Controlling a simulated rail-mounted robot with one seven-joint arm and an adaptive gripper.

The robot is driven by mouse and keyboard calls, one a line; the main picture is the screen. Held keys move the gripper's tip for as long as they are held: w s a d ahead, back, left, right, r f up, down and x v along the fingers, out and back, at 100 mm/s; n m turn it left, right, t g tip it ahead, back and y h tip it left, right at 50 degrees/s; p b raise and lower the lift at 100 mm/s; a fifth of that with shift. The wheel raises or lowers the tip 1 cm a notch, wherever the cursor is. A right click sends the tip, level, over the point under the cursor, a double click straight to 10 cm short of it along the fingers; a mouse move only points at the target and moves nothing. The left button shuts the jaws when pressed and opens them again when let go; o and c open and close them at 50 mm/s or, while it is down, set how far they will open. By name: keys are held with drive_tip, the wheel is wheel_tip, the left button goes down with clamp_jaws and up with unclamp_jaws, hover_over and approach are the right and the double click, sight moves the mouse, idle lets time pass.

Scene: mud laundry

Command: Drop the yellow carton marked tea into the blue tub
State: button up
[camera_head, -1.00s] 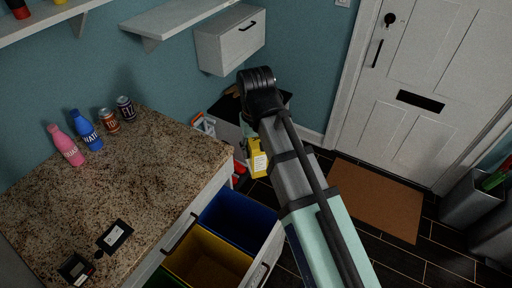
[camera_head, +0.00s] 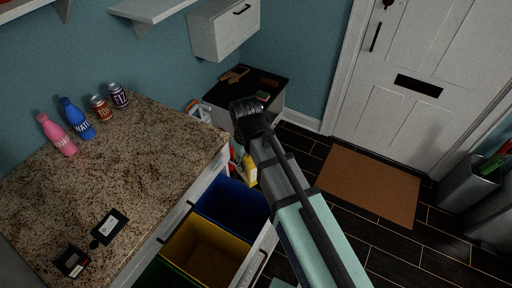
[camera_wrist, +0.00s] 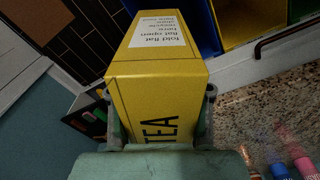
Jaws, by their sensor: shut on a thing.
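The yellow carton (camera_head: 250,170) hangs just beyond the far end of the blue tub, partly behind my arm in the head view. In the wrist view the carton (camera_wrist: 155,85) fills the middle, with TEA in dark letters and a white printed label. My gripper (camera_wrist: 157,118) is shut on it, one finger against each side. The blue tub (camera_head: 234,206) is the farthest of the coloured tubs in the pulled-out drawer. Its inside looks empty where it shows. Part of the blue tub (camera_wrist: 203,28) also shows past the carton in the wrist view.
A yellow tub (camera_head: 207,246) and a green tub (camera_head: 165,276) sit nearer in the drawer. The granite counter (camera_head: 120,180) holds bottles and cans. A dark-topped cabinet (camera_head: 255,87) stands beyond. A brown mat (camera_head: 370,185) lies by the door.

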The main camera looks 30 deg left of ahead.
drive_tip(key=a+f+n+b, duration=0.2)
drive_tip(key=a+f+n, duration=0.1)
drive_tip(key=f+n, duration=0.7)
drive_tip(key=a+f+n+b, duration=0.2)
drive_tip(key=a+f+n, duration=0.1)
drive_tip(key=f+n, duration=0.8)
drive_tip(key=shift+w+a+n, duration=0.25)
drive_tip(key=shift+a+n, duration=0.05)
drive_tip(key=shift+n, duration=1.1)
drive_tip(key=shift+f, duration=0.1)
drive_tip(key=o, duration=1)
